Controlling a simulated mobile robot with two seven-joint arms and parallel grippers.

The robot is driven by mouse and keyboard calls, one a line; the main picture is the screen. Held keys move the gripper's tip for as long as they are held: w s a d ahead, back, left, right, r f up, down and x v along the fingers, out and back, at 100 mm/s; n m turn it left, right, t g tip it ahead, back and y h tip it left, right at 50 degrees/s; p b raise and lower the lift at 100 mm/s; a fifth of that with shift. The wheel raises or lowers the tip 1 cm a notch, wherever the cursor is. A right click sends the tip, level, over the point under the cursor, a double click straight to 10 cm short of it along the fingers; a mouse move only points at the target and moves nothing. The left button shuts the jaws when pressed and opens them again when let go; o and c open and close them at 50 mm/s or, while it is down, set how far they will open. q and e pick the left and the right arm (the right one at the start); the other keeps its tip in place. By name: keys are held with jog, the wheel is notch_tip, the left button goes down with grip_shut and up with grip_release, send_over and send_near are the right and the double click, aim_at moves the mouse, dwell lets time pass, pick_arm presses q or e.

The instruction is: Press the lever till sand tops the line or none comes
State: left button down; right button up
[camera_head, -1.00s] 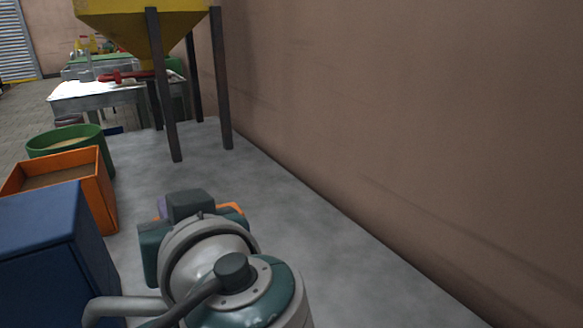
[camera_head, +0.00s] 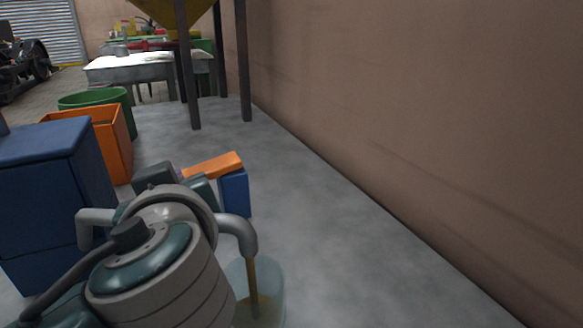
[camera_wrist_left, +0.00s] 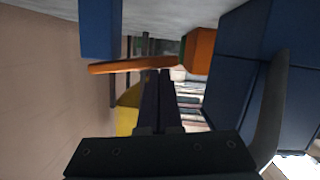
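An orange lever (camera_head: 213,165) sticks out from the top of a blue block (camera_head: 235,192), beyond my left arm in the head view. A grey bent spout (camera_head: 238,232) shows beside my arm, with a thin brown stream (camera_head: 253,272) below it. The stream runs down into a see-through container (camera_head: 274,285) with some brown sand low in it; no line can be made out. In the wrist view my left gripper's dark fingers (camera_wrist_left: 160,76) are together, tips close to the lever (camera_wrist_left: 125,66); contact is unclear. My arm hides that gripper in the head view. My right gripper is out of view.
A blue cabinet (camera_head: 45,190), an orange bin (camera_head: 118,140) and a green tub (camera_head: 95,97) stand on the left. A yellow hopper (camera_head: 170,10) on dark legs stands at the back, near a table (camera_head: 130,70). A brown wall (camera_head: 420,110) runs along the right; grey floor before it is clear.

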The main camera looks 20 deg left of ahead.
pick_arm(q)
jog(key=shift+a+f, duration=0.3)
jog(key=shift+a, duration=0.6)
jog(key=shift+d, duration=0.3)
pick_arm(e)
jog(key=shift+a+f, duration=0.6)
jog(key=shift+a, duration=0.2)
pick_arm(q)
notch_tip(320, 180, up, 20)
jog(key=p, duration=0.8)
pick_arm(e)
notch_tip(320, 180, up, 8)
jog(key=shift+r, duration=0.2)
pick_arm(q)
jog(key=shift+r, duration=0.1)
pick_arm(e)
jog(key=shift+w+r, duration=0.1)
